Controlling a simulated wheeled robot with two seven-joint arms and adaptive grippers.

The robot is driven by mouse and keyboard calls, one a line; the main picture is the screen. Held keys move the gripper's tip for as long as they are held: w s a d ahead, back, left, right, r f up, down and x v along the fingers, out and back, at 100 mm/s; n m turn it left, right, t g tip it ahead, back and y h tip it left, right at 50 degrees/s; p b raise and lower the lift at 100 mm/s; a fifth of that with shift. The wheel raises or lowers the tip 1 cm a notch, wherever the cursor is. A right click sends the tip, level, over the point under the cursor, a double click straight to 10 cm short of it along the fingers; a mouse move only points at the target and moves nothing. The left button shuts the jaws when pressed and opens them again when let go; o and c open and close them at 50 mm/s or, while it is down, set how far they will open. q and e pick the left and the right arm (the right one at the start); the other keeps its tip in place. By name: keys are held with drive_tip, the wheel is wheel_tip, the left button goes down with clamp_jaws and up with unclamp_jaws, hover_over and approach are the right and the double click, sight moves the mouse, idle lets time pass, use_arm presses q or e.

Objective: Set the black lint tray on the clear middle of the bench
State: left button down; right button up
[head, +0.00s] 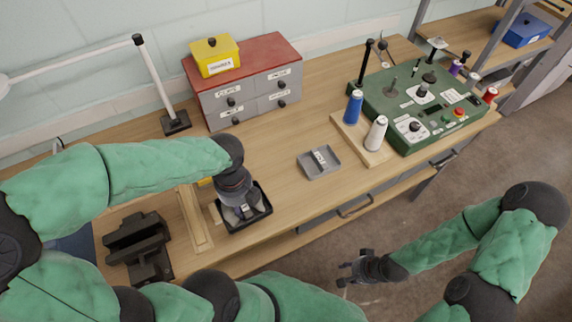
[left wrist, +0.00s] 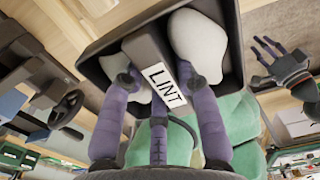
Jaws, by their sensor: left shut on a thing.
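The black lint tray (head: 262,212) is at the front of the bench, left of the middle, in the head view. Its inside, with pale lint lumps and a LINT label on a dark central block, shows in the left wrist view (left wrist: 100,70). My left gripper (head: 243,208) reaches into the tray from above, its purple fingers shut on that block. I cannot tell whether the tray touches the bench (head: 270,140). My right gripper (head: 352,276) is empty, fingers spread, off the bench's front edge.
A small grey labelled tray (head: 320,169) lies right of the clear middle. Behind stands a grey drawer unit (head: 255,100) with a yellow box (head: 213,58). Spools on a wooden board and a green machine (head: 425,105) fill the right. A black vise-like fixture (head: 140,245) stands left.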

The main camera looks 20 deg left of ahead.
sight(256, 185)
use_arm(q)
drive_tip(key=shift+w+f+m, duration=0.25)
drive_tip(key=shift+m, duration=0.05)
drive_tip(key=w+f+b, duration=0.1)
drive_tip(key=w, duration=0.1)
drive_tip(key=w+f, duration=0.1)
drive_tip(key=w, duration=0.2)
drive_tip(key=w+f+b, duration=0.1)
drive_tip(key=w+f, duration=0.1)
drive_tip(key=w, duration=0.1)
drive_tip(key=shift+w+a+b, duration=0.1)
drive_tip(key=shift+b, duration=0.25)
drive_tip(key=w+f+b, duration=0.1)
drive_tip(key=w+f, duration=0.3)
drive_tip(key=shift+f+b, duration=0.25)
drive_tip(key=shift+b, duration=0.15)
drive_tip(key=shift+w+f, duration=0.35)
drive_tip(key=shift+f, duration=0.05)
wheel_tip(256, 185, down, 3)
drive_tip(key=shift+w+a+f+b, duration=0.1)
drive_tip(key=shift+w+f+b, duration=0.1)
drive_tip(key=shift+b, duration=0.9)
drive_tip(key=shift+r, duration=0.1)
drive_tip(key=shift+s, duration=0.1)
